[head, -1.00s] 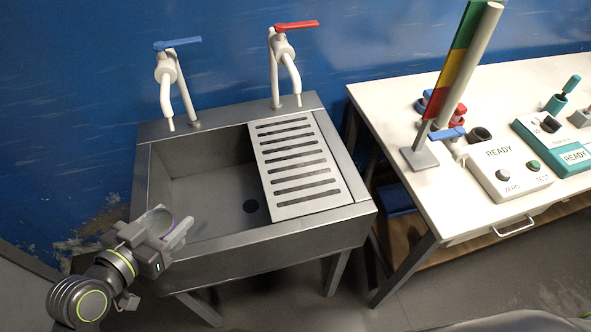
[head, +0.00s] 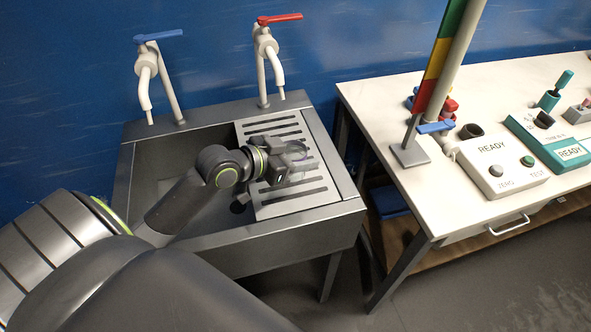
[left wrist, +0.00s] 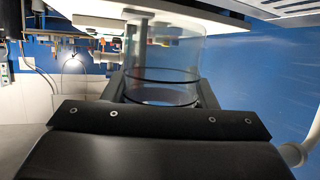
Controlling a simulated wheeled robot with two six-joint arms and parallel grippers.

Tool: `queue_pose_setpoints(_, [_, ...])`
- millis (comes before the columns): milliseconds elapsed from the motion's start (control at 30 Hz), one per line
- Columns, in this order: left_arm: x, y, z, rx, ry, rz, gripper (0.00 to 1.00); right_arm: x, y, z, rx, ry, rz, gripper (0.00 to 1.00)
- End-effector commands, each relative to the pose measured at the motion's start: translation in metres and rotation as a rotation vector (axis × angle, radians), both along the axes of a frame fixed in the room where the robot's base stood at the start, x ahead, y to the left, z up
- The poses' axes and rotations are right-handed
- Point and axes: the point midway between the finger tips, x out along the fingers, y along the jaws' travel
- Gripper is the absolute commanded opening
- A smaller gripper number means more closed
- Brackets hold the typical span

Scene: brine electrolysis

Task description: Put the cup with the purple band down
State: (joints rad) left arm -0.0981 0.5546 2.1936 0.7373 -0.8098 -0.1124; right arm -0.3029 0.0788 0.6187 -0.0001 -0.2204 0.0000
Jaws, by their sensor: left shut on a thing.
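The cup (left wrist: 165,62) is clear and see-through in the left wrist view, with dark rings around it near the fingers. I cannot make out the purple of its band there. My left gripper (head: 300,165) is shut on the cup, with one finger on each side of it. In the head view the gripper is over the slotted drainboard (head: 290,209) on the right side of the sink. There the cup is small and mostly hidden by the gripper. I cannot tell whether the cup touches the board. My right gripper is not in view.
The sink basin (head: 150,165) is open left of the board. A blue-handled tap (head: 147,68) and a red-handled tap (head: 264,45) stand behind it. A white table (head: 375,100) on the right holds a colour-striped post (head: 445,55) and a white READY box (head: 500,170).

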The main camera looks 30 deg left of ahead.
Motion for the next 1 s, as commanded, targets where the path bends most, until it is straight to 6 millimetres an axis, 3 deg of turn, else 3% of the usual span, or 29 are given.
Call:
queue_pose_setpoints(100, [0.028, 0.031, 0.0, 0.008, -0.012, 0.045, 0.24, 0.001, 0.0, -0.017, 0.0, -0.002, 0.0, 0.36])
queue_pose_setpoints(300, [0.051, 0.058, 0.009, -0.001, -0.025, 0.094, 0.24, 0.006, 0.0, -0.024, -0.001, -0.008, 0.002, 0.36])
queue_pose_setpoints(600, [0.053, 0.061, -0.038, -0.009, -0.023, 0.103, 0.24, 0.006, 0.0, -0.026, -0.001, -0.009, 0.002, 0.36])
queue_pose_setpoints(1000, [0.053, 0.061, -0.084, -0.006, -0.025, 0.102, 0.24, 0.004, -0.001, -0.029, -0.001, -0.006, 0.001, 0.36])
